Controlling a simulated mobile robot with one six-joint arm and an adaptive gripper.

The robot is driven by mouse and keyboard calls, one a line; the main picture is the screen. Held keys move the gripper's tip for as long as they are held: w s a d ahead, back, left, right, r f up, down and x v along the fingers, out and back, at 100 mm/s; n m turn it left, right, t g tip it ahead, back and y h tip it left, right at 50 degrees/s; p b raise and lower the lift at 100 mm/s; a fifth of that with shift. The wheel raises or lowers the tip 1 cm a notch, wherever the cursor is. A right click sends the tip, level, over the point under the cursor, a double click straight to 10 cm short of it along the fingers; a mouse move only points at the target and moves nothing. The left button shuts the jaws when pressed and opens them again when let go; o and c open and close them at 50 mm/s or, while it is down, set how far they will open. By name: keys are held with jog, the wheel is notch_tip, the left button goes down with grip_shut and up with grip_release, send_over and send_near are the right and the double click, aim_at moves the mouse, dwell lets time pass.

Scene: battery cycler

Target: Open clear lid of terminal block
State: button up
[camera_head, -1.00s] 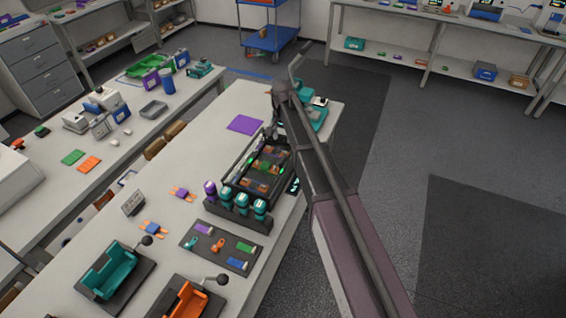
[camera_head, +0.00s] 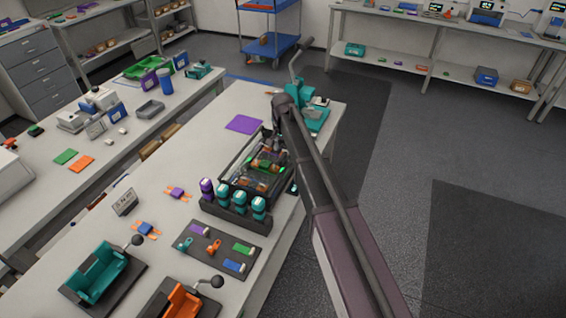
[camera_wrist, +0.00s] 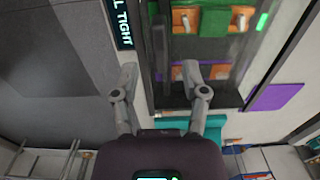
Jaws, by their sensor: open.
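The terminal block (camera_head: 228,179) is a dark-framed box on the long table, with green and orange parts inside. It also shows at the upper right of the wrist view (camera_wrist: 214,104). Its clear lid (camera_wrist: 247,55) is see-through and shows mostly as a glossy sheet and edges; I cannot tell whether it is raised. In the head view my arm hides part of the block.
Several teal and purple capped posts (camera_head: 231,199) stand at the block's near end. A dark tool mat (camera_head: 218,246) lies closer. A teal press (camera_head: 310,116) is at the far table end. A display reading "TIGHT" (camera_wrist: 122,22) sits beside the block. A purple pad (camera_head: 244,124) lies left.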

aim_at(283, 156)
jog(key=shift+f+b, duration=2.2)
jog(key=shift+f, duration=0.3)
grip_shut()
